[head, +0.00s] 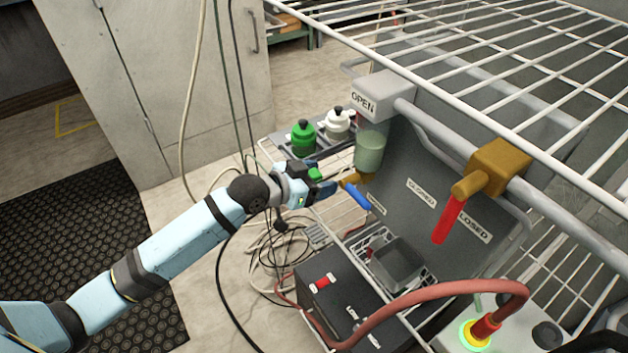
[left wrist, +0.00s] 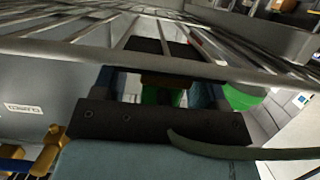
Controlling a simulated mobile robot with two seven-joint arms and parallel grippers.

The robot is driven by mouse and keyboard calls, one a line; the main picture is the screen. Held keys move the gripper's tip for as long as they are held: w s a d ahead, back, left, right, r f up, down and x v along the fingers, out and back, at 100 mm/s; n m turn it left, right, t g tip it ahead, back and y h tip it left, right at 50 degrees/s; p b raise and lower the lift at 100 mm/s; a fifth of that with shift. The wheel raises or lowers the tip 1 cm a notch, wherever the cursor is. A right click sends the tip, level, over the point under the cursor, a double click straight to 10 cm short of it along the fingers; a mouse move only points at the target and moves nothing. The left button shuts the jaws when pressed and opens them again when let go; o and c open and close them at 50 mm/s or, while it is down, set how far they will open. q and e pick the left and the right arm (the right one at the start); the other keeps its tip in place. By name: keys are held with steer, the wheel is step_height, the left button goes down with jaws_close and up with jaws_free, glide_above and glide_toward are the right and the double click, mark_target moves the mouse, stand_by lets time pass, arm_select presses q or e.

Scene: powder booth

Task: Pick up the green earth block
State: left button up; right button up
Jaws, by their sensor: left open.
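A small bright green block (head: 315,174), which looks like the green earth block, shows at the hand of my left gripper (head: 325,183). In the left wrist view a green piece (left wrist: 160,96) lies between the two blue fingers, partly hidden by the dark bar of the hand. The left gripper is open, with its fingers on either side of the green; I cannot tell whether they touch it. My right gripper is in neither view.
A green bottle (head: 303,138) and a white bottle (head: 338,124) stand on a rack behind the gripper. A blue-handled valve (head: 356,196) is close to its right. A wire shelf (head: 500,60) hangs above; a grey bin (head: 397,262) and a red hose (head: 440,292) are lower right.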

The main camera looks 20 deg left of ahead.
arm_select(q)
steer(key=shift+w+d+f, duration=0.15)
steer(key=shift+w+d, duration=0.1)
steer(key=c, duration=0.9)
